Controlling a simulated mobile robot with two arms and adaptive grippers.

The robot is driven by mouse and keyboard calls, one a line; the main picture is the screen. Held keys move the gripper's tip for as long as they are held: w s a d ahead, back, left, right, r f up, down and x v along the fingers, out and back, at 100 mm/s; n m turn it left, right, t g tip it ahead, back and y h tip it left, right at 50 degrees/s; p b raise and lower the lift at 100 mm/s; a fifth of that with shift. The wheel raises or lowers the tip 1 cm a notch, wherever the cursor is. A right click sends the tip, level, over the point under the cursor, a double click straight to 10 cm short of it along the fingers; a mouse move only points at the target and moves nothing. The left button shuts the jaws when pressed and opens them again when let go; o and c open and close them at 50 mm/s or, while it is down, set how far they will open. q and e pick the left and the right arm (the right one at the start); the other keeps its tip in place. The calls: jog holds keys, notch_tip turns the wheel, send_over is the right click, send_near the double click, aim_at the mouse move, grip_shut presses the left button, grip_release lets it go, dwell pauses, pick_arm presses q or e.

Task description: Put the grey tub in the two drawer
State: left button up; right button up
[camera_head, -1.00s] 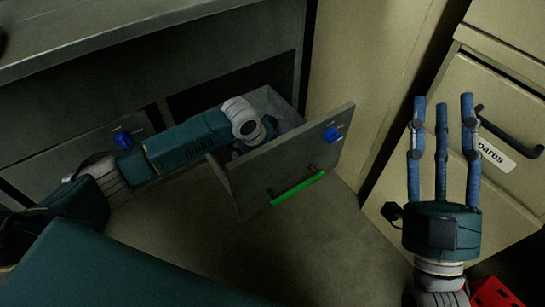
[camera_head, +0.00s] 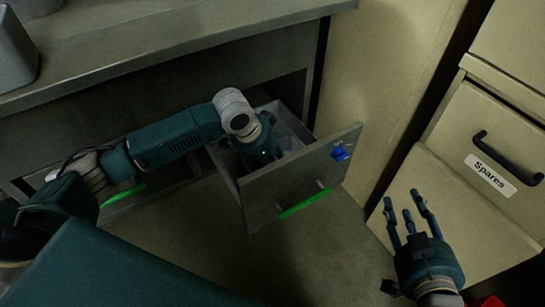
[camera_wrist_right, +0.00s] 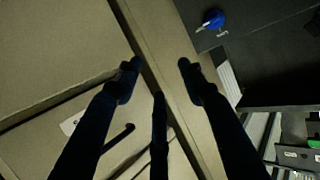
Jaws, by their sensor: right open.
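A grey, tub-like container (camera_head: 12,55) stands on the counter at the upper left of the head view, cut off by the frame edge. A grey drawer (camera_head: 300,180) with a green handle and a blue lock stands pulled open below the counter; I cannot read a number on it. My left arm reaches over the drawer, and its gripper (camera_head: 258,142) points down into it. My right gripper (camera_head: 405,207) is open and empty, in front of the beige cabinet. Its spread fingers also show in the right wrist view (camera_wrist_right: 157,82).
The counter edge (camera_head: 180,62) runs above the drawers. A beige cabinet (camera_head: 470,150) with a dark handle and a "Spares" label stands at the right. A red object (camera_head: 492,301) lies at the bottom right. The floor before the drawer is clear.

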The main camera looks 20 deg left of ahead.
pick_arm(q)
jog(key=shift+v, duration=0.8)
pick_arm(e)
jog(key=f, duration=0.1)
jog(key=s+f+g, duration=0.1)
jog(key=f, duration=0.1)
jog(key=shift+s+d+g+h, duration=0.3)
jog(key=shift+s+d, duration=0.05)
jog(key=shift+d, duration=0.05)
